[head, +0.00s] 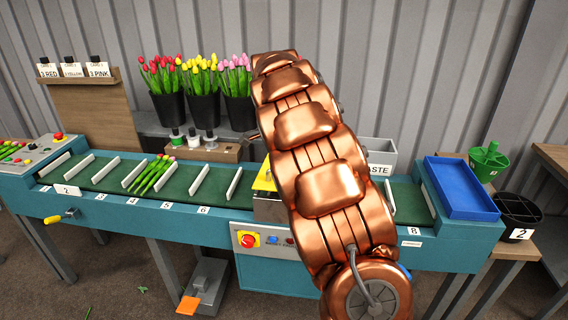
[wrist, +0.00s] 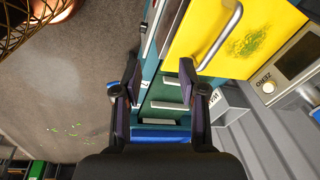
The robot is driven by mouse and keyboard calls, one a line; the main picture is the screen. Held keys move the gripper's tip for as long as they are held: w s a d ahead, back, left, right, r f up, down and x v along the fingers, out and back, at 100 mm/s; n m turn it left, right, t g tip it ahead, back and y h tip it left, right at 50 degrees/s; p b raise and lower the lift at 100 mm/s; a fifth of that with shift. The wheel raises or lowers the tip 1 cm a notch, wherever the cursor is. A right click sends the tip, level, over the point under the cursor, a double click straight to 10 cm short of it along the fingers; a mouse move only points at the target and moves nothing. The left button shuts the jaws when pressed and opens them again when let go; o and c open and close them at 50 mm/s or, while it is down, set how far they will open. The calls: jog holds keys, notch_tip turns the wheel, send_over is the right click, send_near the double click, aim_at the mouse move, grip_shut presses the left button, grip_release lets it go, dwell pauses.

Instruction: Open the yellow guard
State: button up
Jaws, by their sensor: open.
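The yellow guard (wrist: 190,28) fills the upper right of the wrist view as a flat panel with a green smear on it. Its silver bar handle (wrist: 226,38) runs along the panel's left part. In the head view only a sliver of the yellow guard (head: 264,180) shows beside my copper arm, which hides the rest. My gripper (wrist: 162,90) is open and empty in the wrist view, its fingers apart over the conveyor. The handle lies ahead and to the right of the fingertips, not between them. My gripper is hidden in the head view.
The green conveyor (head: 212,184) carries white dividers and a tulip bunch (head: 150,174). A blue tray (head: 460,188) sits at its right end. A grey device with a display (wrist: 297,53) stands right of the guard. A control panel (head: 265,241) is on the front; floor lies before it.

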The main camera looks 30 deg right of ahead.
jog(key=shift+n, duration=0.9)
jog(key=s, duration=0.1)
jog(key=s+a, duration=0.2)
jog(key=shift+s+a+r, duration=0.2)
jog(key=shift+s+r, duration=0.1)
jog(key=shift+c, duration=0.3)
